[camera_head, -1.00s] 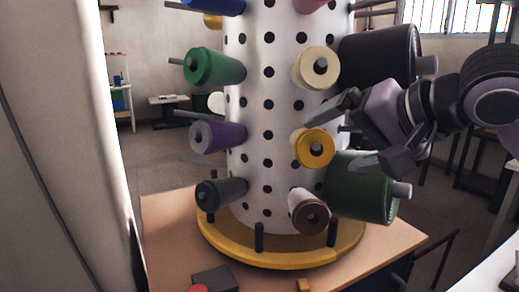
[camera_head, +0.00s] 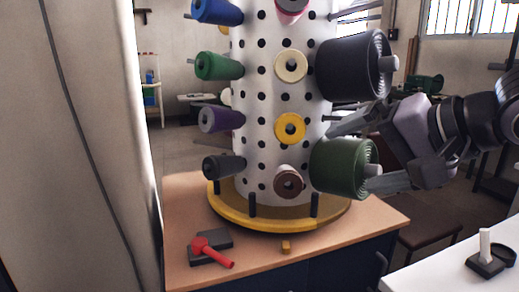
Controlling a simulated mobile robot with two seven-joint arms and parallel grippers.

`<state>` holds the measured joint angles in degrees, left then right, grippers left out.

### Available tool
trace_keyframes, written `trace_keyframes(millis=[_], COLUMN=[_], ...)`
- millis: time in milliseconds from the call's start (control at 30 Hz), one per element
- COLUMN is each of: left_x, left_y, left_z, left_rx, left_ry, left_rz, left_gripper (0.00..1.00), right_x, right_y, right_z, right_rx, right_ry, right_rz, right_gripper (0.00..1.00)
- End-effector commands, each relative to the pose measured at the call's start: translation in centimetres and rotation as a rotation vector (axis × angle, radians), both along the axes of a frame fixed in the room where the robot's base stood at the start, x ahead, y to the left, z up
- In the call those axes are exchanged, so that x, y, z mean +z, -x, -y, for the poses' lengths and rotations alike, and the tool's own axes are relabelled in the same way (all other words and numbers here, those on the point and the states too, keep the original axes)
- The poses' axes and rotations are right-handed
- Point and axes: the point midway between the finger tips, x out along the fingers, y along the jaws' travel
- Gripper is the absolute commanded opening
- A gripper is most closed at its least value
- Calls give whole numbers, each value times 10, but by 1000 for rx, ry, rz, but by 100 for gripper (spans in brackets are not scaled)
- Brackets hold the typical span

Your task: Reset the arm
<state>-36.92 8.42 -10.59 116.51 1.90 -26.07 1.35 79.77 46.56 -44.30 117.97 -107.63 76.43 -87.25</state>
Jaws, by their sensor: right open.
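My right gripper (camera_head: 352,158) comes in from the right with its jaws apart. One finger reaches above the large dark green roll (camera_head: 340,167) and the other shows below and right of it. The roll partly hides the gripper, and I cannot tell whether they touch. The roll sits on the right side of a white perforated column (camera_head: 265,110). My left gripper is not in view.
The column carries several spools, among them a yellow one (camera_head: 290,128) and a large black one (camera_head: 352,66). It stands on a yellow round base (camera_head: 235,215) on a wooden table (camera_head: 190,190). A red-handled tool (camera_head: 212,252) lies at front left. A white surface (camera_head: 440,280) is at lower right.

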Motion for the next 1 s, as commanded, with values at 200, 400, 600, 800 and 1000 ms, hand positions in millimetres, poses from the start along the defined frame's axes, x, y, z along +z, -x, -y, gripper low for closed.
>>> trace_keyframes(millis=[200,400,600,800,1000], left_x=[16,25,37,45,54], left_y=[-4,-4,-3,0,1], left_z=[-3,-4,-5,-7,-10], left_rx=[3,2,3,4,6], left_ry=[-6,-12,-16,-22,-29], left_rz=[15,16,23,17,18], left_gripper=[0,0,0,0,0], right_x=[-33,-42,-35,-40,-80], right_y=[25,54,64,48,22], right_z=[-57,-98,-110,-94,-58], right_rx=[129,190,165,57,126], right_ry=[-359,-787,-1247,-1724,2204], right_rz=[-349,-784,-1272,-1766,2209], right_gripper=[100,100,100,100,100])
